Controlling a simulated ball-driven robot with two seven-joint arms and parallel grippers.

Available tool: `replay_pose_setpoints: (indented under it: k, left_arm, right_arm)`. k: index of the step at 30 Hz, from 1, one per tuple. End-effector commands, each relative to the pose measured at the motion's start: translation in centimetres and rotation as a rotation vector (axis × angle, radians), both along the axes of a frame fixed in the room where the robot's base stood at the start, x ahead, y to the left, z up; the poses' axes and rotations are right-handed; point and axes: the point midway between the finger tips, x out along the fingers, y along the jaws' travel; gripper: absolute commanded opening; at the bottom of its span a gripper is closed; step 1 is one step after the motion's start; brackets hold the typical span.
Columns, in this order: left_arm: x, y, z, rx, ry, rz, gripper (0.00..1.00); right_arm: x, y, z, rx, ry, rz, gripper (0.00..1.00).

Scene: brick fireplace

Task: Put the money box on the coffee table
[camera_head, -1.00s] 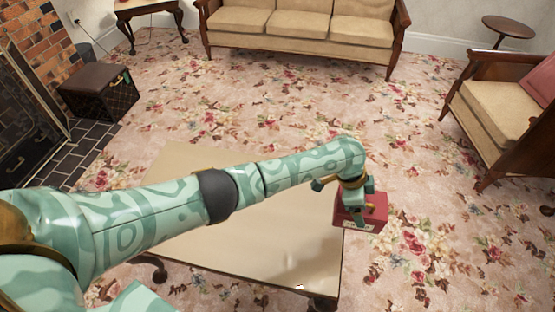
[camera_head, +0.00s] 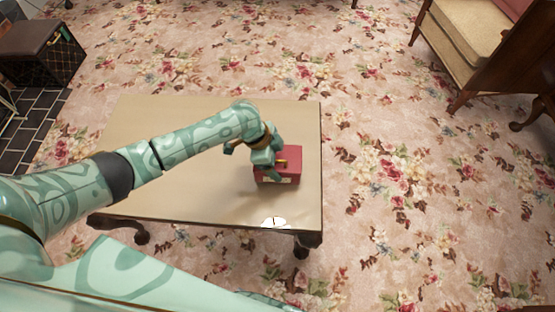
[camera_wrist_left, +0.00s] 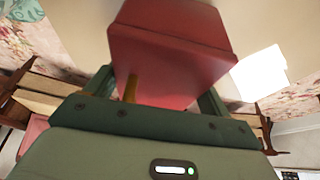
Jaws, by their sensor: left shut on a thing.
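The money box (camera_head: 290,166) is a red box with a gold handle on top and a pale label low on its side. In the head view it is over the right part of the coffee table (camera_head: 190,197), a low table with a plain tan top. My left gripper (camera_head: 279,163) is shut on the money box. I cannot tell whether the box touches the tabletop. In the left wrist view the red box (camera_wrist_left: 170,55) fills the space between the fingers. My right gripper is not in view.
A tan armchair (camera_head: 465,35) stands at the upper right, and a dark box-like stool (camera_head: 42,52) at the upper left. Flowered carpet around the table is clear.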

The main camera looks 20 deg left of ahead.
Motion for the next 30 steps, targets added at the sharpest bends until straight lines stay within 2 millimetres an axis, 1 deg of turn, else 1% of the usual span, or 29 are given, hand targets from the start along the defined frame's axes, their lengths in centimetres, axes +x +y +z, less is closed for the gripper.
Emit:
replay_pose_setpoints:
  k: [1, 2, 3, 8, 12, 13, 14, 15, 20, 23, 26, 30]
  left_arm:
    - [-0.1, 0.0, -1.4, -0.001, 0.007, 0.001, 0.51]
    - [-0.1, 0.0, -1.6, -0.001, 0.006, 0.002, 0.51]
    - [0.0, 0.0, -1.6, 0.0, 0.004, 0.002, 0.47]
    - [0.0, 0.0, -1.2, 0.0, 0.001, 0.002, 0.47]
    - [0.0, 0.0, -1.5, 0.0, 0.002, 0.001, 0.47]
    - [0.0, 0.0, -1.5, 0.001, 0.002, 0.001, 0.87]
    - [0.0, 0.0, -1.5, 0.002, 0.002, 0.001, 0.95]
    - [0.0, 0.0, -1.5, 0.001, 0.002, 0.001, 1.0]
    - [0.0, 0.0, -1.5, 0.001, 0.002, 0.001, 1.0]
    - [0.0, 0.0, -1.1, 0.0, -0.001, 0.001, 1.0]
    - [0.0, 0.5, 0.4, 0.001, -0.005, 0.001, 1.0]
    - [-0.3, 1.7, 3.7, 0.003, -0.009, 0.001, 1.0]
  right_arm:
    - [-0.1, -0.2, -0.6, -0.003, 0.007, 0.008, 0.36]
    - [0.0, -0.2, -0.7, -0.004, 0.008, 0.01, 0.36]
    - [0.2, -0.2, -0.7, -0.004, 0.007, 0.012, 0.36]
    - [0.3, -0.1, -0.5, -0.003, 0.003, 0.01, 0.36]
    - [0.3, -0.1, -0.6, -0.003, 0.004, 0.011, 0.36]
    - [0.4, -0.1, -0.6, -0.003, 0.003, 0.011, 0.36]
    - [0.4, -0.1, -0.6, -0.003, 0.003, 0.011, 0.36]
    - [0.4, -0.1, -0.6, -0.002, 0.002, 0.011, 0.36]
    - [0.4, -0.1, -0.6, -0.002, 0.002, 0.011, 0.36]
    - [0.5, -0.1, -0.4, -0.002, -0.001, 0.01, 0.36]
    - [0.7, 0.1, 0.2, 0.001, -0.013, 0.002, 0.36]
    - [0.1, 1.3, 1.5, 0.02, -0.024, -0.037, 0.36]
